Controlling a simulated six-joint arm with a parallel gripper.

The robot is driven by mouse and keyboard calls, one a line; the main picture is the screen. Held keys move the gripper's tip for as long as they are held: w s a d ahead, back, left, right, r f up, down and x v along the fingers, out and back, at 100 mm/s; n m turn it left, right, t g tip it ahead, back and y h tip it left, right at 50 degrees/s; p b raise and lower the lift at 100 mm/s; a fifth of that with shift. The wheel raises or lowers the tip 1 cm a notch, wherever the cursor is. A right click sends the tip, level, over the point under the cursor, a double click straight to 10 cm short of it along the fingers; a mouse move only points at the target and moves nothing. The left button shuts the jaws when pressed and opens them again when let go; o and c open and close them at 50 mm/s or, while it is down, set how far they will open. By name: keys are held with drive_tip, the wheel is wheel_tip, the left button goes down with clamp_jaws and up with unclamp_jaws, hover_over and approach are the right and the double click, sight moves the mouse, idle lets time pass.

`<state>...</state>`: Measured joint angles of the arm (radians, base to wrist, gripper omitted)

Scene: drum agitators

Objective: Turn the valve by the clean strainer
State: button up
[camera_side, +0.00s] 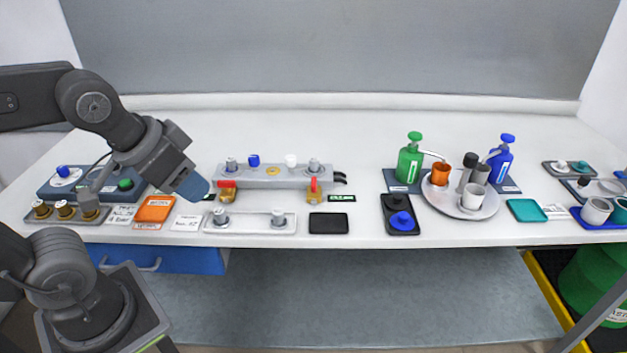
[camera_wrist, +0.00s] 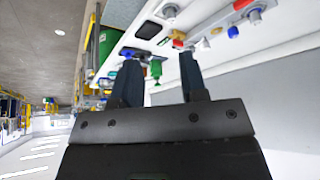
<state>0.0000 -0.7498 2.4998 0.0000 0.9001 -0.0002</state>
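A grey manifold (camera_side: 270,181) stands on the bench with two brass valves. The left valve (camera_side: 227,193) has a red handle lying crosswise. The right valve (camera_side: 314,191) has a red handle that looks upright. A small black label with green lettering (camera_side: 341,198), too small to read surely, lies right of the right valve. Metal strainer-like caps (camera_side: 314,166) sit on the manifold. My gripper (camera_side: 192,187) is above the bench, left of the manifold and apart from both valves. In the wrist view its two fingers (camera_wrist: 160,62) are spread and empty; a red handle (camera_wrist: 178,43) shows beyond them.
A grey tray (camera_side: 250,230) with two metal fittings and a black pad (camera_side: 328,223) lie in front of the manifold. A green pump bottle (camera_side: 410,160) and round tray stand at right. The back of the bench is clear.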

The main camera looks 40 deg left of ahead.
drive_tip(key=w+r+n+g, duration=0.1)
drive_tip(key=w+r+n, duration=0.15)
drive_tip(key=w, duration=0.45)
drive_tip(key=n+g, duration=0.5)
drive_tip(key=n, duration=0.2)
hover_over(314, 181)
wheel_tip(314, 181, down, 6)
drive_tip(key=shift+m, duration=0.25)
wheel_tip(314, 181, down, 13)
drive_tip(key=shift+f, duration=0.2)
clamp_jaws()
